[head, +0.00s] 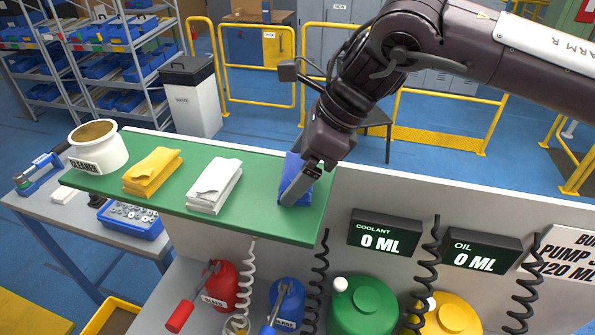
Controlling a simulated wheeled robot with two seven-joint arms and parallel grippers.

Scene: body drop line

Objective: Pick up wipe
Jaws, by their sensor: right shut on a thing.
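Three folded wipes lie in a row on the green shelf (258,228). The yellow wipe (153,171) is at the left and the white wipe (214,186) is in the middle. The blue wipe (294,163) is at the right end, mostly hidden behind my right gripper. My right gripper (291,199) points down at the shelf and is shut on the blue wipe. I cannot tell whether the blue wipe is clear of the shelf. My left gripper does not show.
A white cleaner pot (113,157) stands at the shelf's left end. Below are a red bottle (222,285), a blue bottle (289,300), a green container (364,308) and coiled hoses. Coolant (384,234) and oil (482,254) displays are at the right. Yellow rails (450,142) stand behind.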

